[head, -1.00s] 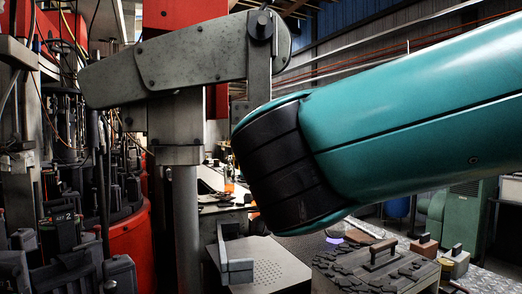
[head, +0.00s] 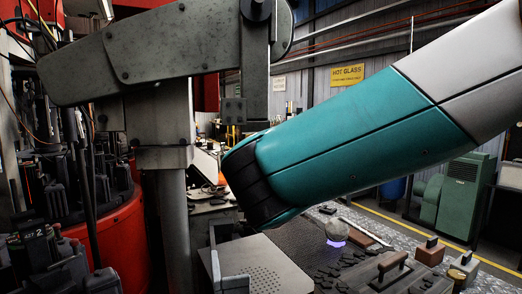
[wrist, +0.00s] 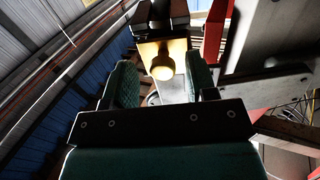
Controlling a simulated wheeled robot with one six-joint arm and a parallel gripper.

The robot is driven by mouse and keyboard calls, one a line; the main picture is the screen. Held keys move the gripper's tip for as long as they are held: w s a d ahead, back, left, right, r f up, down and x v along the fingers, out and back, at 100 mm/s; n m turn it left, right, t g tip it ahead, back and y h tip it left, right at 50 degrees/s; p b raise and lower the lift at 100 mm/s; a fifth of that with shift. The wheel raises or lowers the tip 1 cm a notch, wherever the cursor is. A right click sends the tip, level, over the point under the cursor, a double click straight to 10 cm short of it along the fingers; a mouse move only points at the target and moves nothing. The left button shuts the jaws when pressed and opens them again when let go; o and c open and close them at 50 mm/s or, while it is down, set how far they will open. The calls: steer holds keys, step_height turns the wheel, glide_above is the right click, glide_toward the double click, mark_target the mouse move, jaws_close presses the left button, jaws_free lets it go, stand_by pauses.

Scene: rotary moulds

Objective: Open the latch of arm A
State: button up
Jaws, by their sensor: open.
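In the wrist view my gripper (wrist: 160,80) is open, with its two green-padded fingers apart. A brass-coloured round knob (wrist: 162,68) shows between the fingers, in front of a yellowish plate under a dark block. It may be the latch, but no label shows. I cannot tell how far ahead of the fingertips it is; no contact shows. In the head view a big grey machine arm (head: 150,50) spans the upper left, with a hanging upright (head: 255,65) at its right end. Which arm is A cannot be read. My gripper is hidden in the head view.
A thick grey column (head: 173,215) stands below the machine arm. A red drum (head: 118,250) with dark moulds is at the left. A perforated plate (head: 262,268) and a table with a handled block (head: 385,270) lie below my arm. Grey and red structure (wrist: 270,45) fills the wrist view's right side.

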steer(key=shift+a, duration=0.1)
steer(key=shift+c, duration=0.5)
steer(key=c, duration=0.8)
steer(key=shift+s+r, duration=0.1)
steer(key=shift+w+r+n+g+p, duration=0.15)
steer(key=shift+r+g+p, duration=1.2)
steer(key=shift+g+p, duration=2.45)
steer(key=shift+w+r+n+g+p, duration=0.2)
steer(key=shift+r+g+p, duration=1.55)
steer(key=shift+p, duration=3.8)
steer(key=shift+w+r+m+g+p, duration=0.2)
steer(key=shift+r+g+p, duration=0.8)
steer(key=shift+g+p, duration=2.95)
steer(key=shift+t+h+p, duration=0.3)
steer(key=shift+t+p, duration=0.3)
steer(key=shift+p, duration=0.1)
